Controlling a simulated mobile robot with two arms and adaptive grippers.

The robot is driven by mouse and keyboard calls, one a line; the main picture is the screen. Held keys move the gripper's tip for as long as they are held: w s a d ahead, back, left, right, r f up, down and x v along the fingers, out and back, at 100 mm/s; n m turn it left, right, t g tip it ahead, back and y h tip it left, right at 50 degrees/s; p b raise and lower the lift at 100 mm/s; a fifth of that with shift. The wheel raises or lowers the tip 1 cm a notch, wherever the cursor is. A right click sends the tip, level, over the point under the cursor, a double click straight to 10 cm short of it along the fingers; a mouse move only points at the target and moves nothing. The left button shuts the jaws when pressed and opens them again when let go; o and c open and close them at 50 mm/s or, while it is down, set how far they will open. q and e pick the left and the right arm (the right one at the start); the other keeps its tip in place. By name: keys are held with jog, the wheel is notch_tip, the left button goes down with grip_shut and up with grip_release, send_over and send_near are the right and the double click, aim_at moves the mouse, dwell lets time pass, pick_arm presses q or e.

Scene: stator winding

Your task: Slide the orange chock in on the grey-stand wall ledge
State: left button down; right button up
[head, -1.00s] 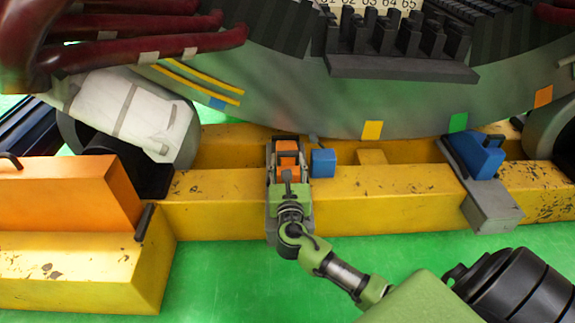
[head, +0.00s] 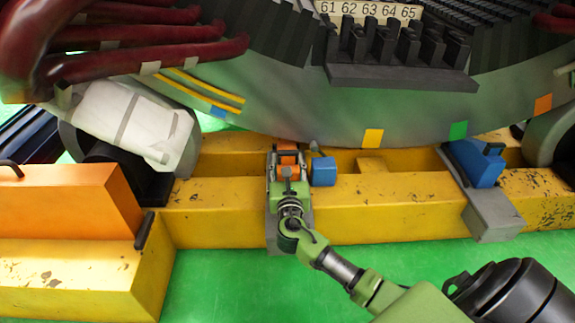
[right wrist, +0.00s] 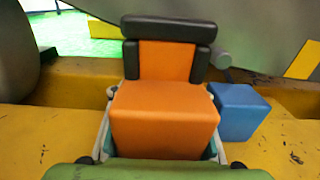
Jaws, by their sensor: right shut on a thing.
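The orange chock (right wrist: 165,105), a block with a black-edged upright back, fills the middle of the right wrist view. In the head view a small part of the orange chock (head: 288,155) shows between the fingers. My right gripper (head: 287,165) is shut on it, with a finger along each side, over the yellow beam. A grey stand (head: 274,236) shows under my right gripper on the beam's front face, mostly covered by gripper and arm. I cannot tell whether the chock touches the ledge. My left gripper is not in view.
A small blue block (head: 323,172) stands close right of the chock on the yellow beam (head: 400,205). The large grey ring (head: 310,120) curves just behind. A blue chock (head: 478,162) sits on another grey stand (head: 494,218) at right. A large orange block (head: 65,205) stands left.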

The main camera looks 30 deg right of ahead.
jog(key=shift+w+d+r, duration=0.1)
jog(key=shift+w+d, duration=0.2)
jog(key=shift+w, duration=0.15)
jog(key=o, duration=1.3)
jog(key=shift+f, duration=0.2)
jog(key=shift+s+a, duration=0.3)
jog(key=shift+s, duration=0.05)
jog(key=v, duration=1.1)
jog(key=shift+s+d+r, duration=0.1)
jog(key=shift+r, duration=0.05)
